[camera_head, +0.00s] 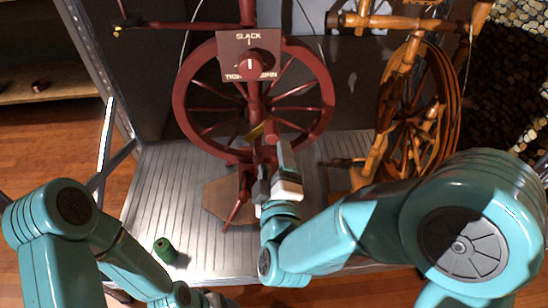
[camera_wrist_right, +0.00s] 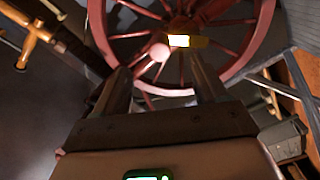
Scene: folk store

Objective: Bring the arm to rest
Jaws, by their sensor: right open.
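My right gripper (camera_head: 273,165) is in front of the lower middle of a dark red spinning wheel (camera_head: 325,85). In the right wrist view my right gripper (camera_wrist_right: 160,68) has its two fingers apart, with nothing held between them. The red wheel's rim (camera_wrist_right: 262,25) and spokes show beyond the fingertips; whether the fingers touch any part of it I cannot tell. My right arm reaches in from the right, bent at the elbow. My left arm is low at the left, and its gripper is out of the picture.
A sign with a knob (camera_head: 250,65) reads SLACK at its top, on the red wheel. An orange wooden spinning wheel (camera_head: 412,110) stands to the right. A green spool (camera_head: 165,250) is on the grey slatted shelf (camera_head: 155,190). A metal post (camera_head: 100,85) stands at the left.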

